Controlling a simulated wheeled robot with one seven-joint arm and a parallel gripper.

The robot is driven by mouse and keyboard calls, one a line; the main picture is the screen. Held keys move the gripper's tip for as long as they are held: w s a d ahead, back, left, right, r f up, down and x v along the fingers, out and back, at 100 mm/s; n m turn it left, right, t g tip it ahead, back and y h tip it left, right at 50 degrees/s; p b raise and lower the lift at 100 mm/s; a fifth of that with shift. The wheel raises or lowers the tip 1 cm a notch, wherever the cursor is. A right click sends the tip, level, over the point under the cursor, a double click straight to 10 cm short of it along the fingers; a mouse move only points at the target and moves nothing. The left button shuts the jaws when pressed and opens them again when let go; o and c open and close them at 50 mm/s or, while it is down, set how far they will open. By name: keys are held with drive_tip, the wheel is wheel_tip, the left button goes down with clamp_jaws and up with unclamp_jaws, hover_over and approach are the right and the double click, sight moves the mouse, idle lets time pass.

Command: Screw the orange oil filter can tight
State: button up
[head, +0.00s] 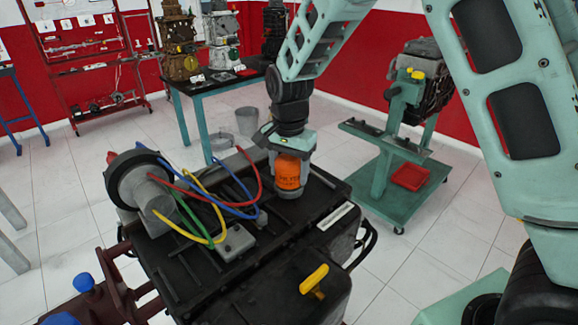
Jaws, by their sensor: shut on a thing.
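The orange oil filter can (287,171) stands upright on the black top of the engine trainer (262,262), near its far right edge. My gripper (289,184) comes down on it from above, with its fingers around the can's sides. It is shut on the can. The can's upper end is hidden under my gripper's body. The can's lower end and the seat beneath it are mostly hidden by the fingers, so I cannot tell how snugly it sits.
Red, yellow, green and blue leads (205,209) loop left of the can, by a black-rimmed round part (125,180). A yellow handle (314,281) stands up in front. A teal engine stand (385,190) is behind right. A table (200,87) with engines stands behind.

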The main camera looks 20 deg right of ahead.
sight(289, 157)
drive_tip(key=m+p, duration=0.2)
drive_tip(key=m, duration=0.3)
drive_tip(key=shift+w+r+m, duration=0.1)
drive_tip(key=shift+r+m, duration=0.05)
drive_tip(key=shift+m, duration=0.15)
idle(0.4)
drive_tip(key=o, duration=1)
wheel_tip(289, 157, up, 17)
drive_tip(key=b, duration=0.3)
drive_tip(key=shift+r, duration=0.15)
